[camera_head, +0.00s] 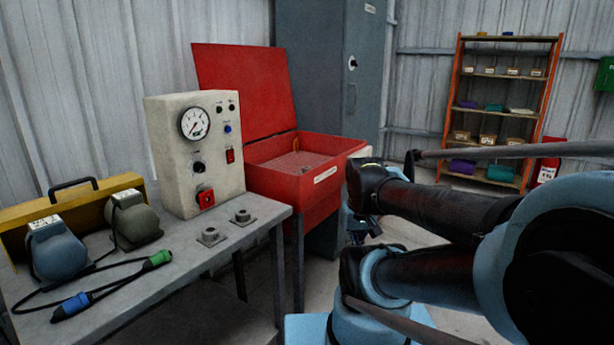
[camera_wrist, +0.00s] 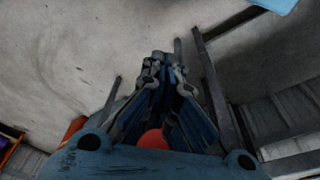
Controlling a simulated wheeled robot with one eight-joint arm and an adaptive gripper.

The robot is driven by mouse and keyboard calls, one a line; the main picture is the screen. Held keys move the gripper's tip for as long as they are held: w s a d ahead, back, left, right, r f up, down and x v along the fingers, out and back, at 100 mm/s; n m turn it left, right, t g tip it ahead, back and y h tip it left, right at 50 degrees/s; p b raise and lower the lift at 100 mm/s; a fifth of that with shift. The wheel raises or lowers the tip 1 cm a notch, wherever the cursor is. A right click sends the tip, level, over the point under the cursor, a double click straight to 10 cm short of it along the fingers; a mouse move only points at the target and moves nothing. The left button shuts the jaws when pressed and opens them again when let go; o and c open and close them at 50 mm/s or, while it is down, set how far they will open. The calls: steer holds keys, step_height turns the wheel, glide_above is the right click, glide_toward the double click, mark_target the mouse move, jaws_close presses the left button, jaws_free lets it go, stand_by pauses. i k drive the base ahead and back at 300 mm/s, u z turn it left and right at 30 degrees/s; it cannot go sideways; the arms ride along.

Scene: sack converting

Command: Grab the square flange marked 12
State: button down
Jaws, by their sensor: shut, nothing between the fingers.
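Two small grey square flanges sit on the grey workbench (camera_head: 150,290) in the head view. One flange (camera_head: 210,237) is near the front edge, and the other flange (camera_head: 243,217) is a little behind it to the right. Their markings are too small to read, so I cannot tell which is marked 12. My gripper (camera_wrist: 163,58) is shut and empty in the wrist view, over bare floor. In the head view my gripper (camera_head: 364,230) is partly hidden, to the right of the bench and apart from both flanges.
A beige control box (camera_head: 170,170) with a gauge stands behind the flanges. Grey-blue and olive motor-like units, a yellow case (camera_head: 135,182) and cables with blue and green plugs (camera_head: 157,260) are on the bench's left. An open red bin (camera_head: 325,185) stands behind. Orange shelves (camera_head: 447,100) are farther back.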

mark_target(305, 169)
steer(key=u, duration=1.2)
steer(key=k, duration=1.55)
steer(key=z, duration=0.75)
steer(key=i, duration=1.7)
steer(key=u, duration=0.05)
